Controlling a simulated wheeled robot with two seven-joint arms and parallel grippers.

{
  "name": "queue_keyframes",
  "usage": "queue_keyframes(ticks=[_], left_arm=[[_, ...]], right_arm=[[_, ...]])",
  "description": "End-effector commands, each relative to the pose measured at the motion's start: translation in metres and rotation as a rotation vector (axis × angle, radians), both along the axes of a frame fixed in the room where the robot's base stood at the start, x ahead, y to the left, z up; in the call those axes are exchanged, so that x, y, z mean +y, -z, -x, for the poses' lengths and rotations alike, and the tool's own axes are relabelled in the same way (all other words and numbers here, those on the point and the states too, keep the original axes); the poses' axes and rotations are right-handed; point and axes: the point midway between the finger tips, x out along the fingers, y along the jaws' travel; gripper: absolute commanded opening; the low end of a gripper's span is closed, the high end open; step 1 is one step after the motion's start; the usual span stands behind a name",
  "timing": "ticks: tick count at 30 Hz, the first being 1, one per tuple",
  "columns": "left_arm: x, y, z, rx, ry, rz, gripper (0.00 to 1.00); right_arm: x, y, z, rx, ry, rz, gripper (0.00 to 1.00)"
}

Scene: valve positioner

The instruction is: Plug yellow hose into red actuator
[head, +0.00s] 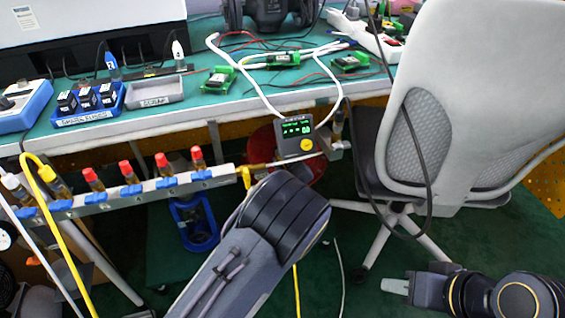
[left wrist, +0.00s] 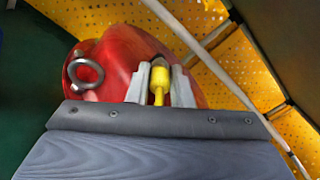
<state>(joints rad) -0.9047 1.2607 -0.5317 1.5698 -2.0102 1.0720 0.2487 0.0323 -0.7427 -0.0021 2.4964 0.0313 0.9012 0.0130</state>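The red actuator (left wrist: 115,65), rounded with a metal ring on its left, fills the middle of the left wrist view. In the head view only parts of its red body (head: 317,171) show behind the positioner display. My left gripper (left wrist: 161,84) has its two grey fingers close around the yellow hose's end (left wrist: 159,78), in front of the actuator. I cannot tell whether the hose end touches the actuator. In the head view my left arm hides this gripper, and a yellow hose (head: 297,290) hangs below. My right gripper (head: 395,286) is low at the right, away from these things; its finger gap is unclear.
A positioner display (head: 295,137) with a yellow button stands above my left arm. A manifold (head: 150,188) with red-capped valves runs to the left. A grey chair (head: 465,90) stands at the right. The green bench (head: 215,105) carries a blue tray and circuit boards.

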Motion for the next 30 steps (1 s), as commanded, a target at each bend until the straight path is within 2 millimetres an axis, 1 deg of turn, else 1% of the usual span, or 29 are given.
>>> queue_keyframes(ticks=[1,5,14,17,25,30], left_arm=[[0.000,0.000,0.000,0.000,0.000,0.000,0.27],[0.000,0.000,0.000,0.000,0.000,0.000,0.43],[-0.001,-0.001,0.002,0.000,0.001,0.000,0.43],[-0.005,-0.002,0.012,0.001,0.002,0.000,0.43],[-0.019,-0.002,0.055,0.001,0.003,-0.002,0.43],[-0.023,-0.001,0.071,0.000,0.000,0.000,0.43]], right_arm=[[0.000,0.000,0.000,0.000,0.000,0.000,0.36],[0.000,0.000,0.000,0.000,0.000,0.000,0.36],[0.000,-0.001,0.000,0.000,0.000,0.000,0.36],[0.000,-0.006,0.000,0.000,0.000,0.000,0.36],[0.000,-0.019,0.000,0.000,0.000,0.000,0.36],[0.000,-0.023,0.000,0.000,0.000,0.000,0.36]])
